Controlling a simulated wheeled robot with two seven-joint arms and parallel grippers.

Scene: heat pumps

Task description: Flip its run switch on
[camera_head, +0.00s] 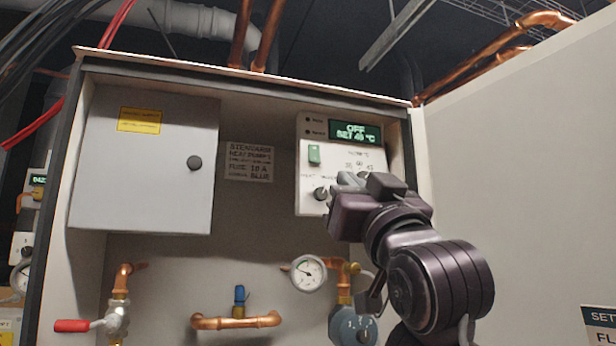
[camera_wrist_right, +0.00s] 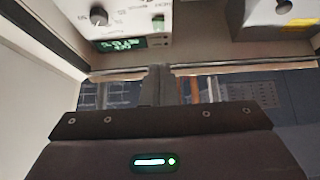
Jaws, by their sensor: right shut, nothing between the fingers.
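The control panel (camera_head: 306,172) is a white box in the upper right of the open cabinet. Its display (camera_head: 355,131) reads OFF and SET with a temperature. A green rocker switch (camera_head: 314,155) sits below the display's left end; it also shows in the right wrist view (camera_wrist_right: 158,22). A small round knob (camera_head: 321,193) is lower on the panel. My right gripper (camera_head: 347,182) is shut and empty in front of the panel's lower part, below and right of the green switch. It hides some of the panel. Contact cannot be told. My left gripper is out of view.
A grey box (camera_head: 145,170) with a yellow label and black knob is at the cabinet's left. A label plate (camera_head: 249,162) hangs between. Below are a gauge (camera_head: 308,273), copper pipes and a red-handled valve (camera_head: 72,326). The cabinet's side (camera_head: 520,170) stands at right.

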